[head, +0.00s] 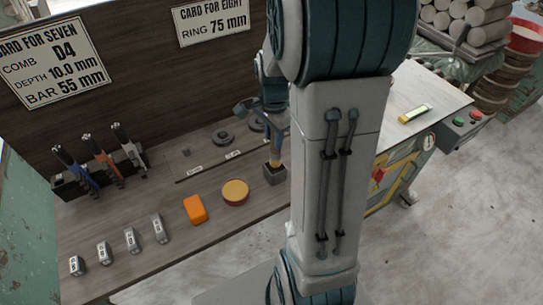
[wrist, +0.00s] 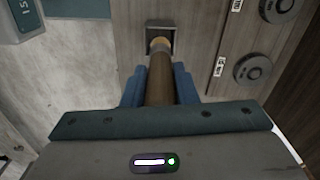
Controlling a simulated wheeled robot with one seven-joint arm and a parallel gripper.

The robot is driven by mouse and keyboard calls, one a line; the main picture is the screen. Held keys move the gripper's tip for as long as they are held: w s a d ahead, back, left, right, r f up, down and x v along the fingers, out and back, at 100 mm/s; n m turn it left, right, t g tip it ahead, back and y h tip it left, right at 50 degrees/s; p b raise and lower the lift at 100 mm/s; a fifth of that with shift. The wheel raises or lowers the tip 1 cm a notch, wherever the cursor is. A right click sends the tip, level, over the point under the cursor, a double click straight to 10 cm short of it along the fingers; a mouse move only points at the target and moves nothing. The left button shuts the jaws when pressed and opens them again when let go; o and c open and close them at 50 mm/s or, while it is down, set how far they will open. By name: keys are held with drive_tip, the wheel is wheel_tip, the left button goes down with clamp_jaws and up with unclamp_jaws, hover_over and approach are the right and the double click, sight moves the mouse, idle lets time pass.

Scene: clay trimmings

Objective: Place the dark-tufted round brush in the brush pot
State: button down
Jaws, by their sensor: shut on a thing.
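My gripper (wrist: 158,80) is shut on a round brush (wrist: 160,78), its blue fingers on either side of the brown shaft. The brush points down, and its lighter tan lower part shows below the fingers. The dark square brush pot (wrist: 161,28) lies directly under it in the wrist view. In the head view the brush (head: 275,154) stands near upright, its lower end at the mouth of the pot (head: 275,176). I cannot tell how far inside it is. The dark tuft cannot be made out. My arm hides the area right of the pot.
A yellow-topped round tin (head: 235,191) and an orange block (head: 195,209) lie in front of the pot. Dark discs (head: 222,137) sit behind it. A rack (head: 72,187) with several upright tools stands at left, and several small metal blocks (head: 130,239) line the front.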

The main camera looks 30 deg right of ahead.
sight(274, 153)
wheel_tip(274, 153, down, 6)
drive_tip(key=shift+f, duration=0.25)
drive_tip(key=shift+f, duration=0.2)
drive_tip(key=c, duration=1.1)
unclamp_jaws()
drive_tip(key=shift+c, duration=0.2)
drive_tip(key=shift+r, duration=0.2)
